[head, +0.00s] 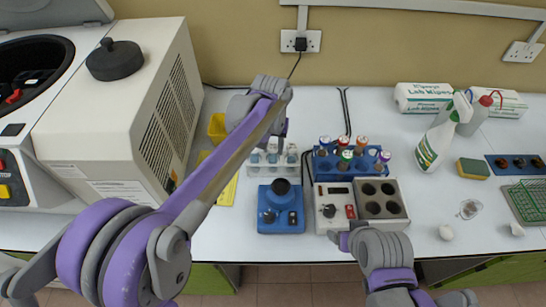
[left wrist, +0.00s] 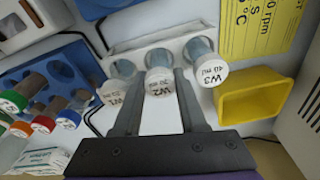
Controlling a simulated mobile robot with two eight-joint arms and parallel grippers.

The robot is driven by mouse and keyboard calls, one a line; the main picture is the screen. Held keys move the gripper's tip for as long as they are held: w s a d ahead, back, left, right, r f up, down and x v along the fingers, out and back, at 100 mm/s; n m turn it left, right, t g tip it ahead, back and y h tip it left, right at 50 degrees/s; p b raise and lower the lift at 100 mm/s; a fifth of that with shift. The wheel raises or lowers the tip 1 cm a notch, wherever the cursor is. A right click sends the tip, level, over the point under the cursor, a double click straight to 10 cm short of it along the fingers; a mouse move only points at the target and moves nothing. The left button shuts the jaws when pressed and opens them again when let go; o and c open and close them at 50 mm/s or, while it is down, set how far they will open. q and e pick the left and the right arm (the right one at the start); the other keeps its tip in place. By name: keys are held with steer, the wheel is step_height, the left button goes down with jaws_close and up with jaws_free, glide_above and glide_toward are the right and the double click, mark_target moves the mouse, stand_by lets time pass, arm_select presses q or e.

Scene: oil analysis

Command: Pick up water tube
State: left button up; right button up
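Three tubes with white caps stand in a white rack (head: 254,171), marked W1 (left wrist: 113,91), W2 (left wrist: 159,82) and W3 (left wrist: 215,74) in the left wrist view. The rack is left of the blue tube rack in the head view. My left gripper (left wrist: 158,88) is open, with one finger on each side of the W2 tube. The fingers look apart from the tube, though contact is hard to judge. In the head view my left arm hides the fingers.
A blue rack (head: 322,168) holds several tubes with coloured caps. A blue mixer (head: 270,220) and a heating block (head: 337,190) stand in front. A yellow bin (left wrist: 257,92) is beside the white rack. A large centrifuge (head: 110,130) fills the left.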

arm_select(q)
steer(key=shift+s, duration=0.1)
jaws_close()
arm_select(e)
steer(key=shift+s, duration=0.1)
arm_select(q)
steer(key=shift+r, duration=0.1)
steer(key=r+p, duration=0.1)
steer(key=r, duration=0.2)
steer(key=r+p, duration=0.1)
steer(key=r, duration=0.2)
steer(key=r+p, duration=0.2)
steer(key=r, duration=0.1)
steer(key=shift+w+r, duration=0.25)
steer(key=shift+r, duration=0.15)
arm_select(e)
steer(key=shift+t, duration=0.4)
steer(key=w+r, duration=0.1)
steer(key=r, duration=0.1)
steer(key=w+r, duration=0.1)
steer(key=r, duration=0.1)
steer(key=w+r, duration=0.1)
steer(key=r, duration=0.1)
steer(key=shift+w, duration=0.3)
arm_select(q)
steer(key=shift+s, duration=0.1)
arm_select(e)
steer(key=shift+s, duration=0.1)
